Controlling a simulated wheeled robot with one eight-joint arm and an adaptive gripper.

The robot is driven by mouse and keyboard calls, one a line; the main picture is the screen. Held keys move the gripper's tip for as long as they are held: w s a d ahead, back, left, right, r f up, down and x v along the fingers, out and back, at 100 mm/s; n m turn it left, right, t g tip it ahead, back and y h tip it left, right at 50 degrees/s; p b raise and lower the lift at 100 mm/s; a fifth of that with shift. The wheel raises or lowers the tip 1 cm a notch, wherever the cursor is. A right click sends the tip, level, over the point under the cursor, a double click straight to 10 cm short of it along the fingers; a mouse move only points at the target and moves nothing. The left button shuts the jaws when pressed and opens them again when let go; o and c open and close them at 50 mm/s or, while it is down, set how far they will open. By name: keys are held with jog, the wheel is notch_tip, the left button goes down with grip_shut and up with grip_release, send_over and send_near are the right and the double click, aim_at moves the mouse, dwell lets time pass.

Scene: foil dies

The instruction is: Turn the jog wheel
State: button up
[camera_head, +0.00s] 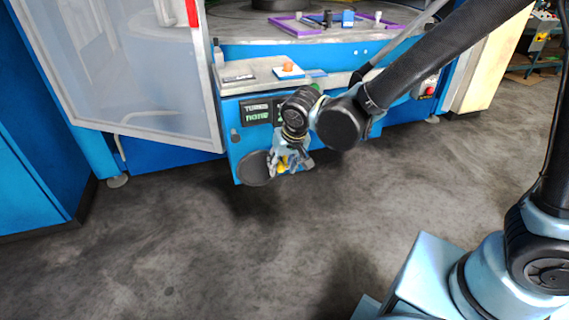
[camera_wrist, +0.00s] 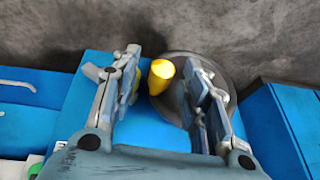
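The jog wheel (camera_head: 256,170) is a dark grey disc low on the front of the blue machine. It also shows in the wrist view (camera_wrist: 218,68), partly hidden by a finger. Its yellow handle knob (camera_wrist: 159,77) stands out from the disc near its left edge in the wrist view. My gripper (camera_wrist: 172,62) is open, with one finger on each side of the knob. The knob is nearer the right finger, and a gap shows on the left. In the head view my gripper (camera_head: 288,164) covers the wheel's right side, and the yellow knob (camera_head: 282,168) shows among the fingers.
A small display (camera_head: 257,112) above the wheel reads "TURNS" and "none". An orange button (camera_head: 289,66) sits on the ledge above. A red button (camera_head: 430,91) is at the right. A translucent door (camera_head: 130,75) hangs open on the left. The floor in front is clear.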

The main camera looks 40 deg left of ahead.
jog(key=v, duration=1.2)
dwell(0.3)
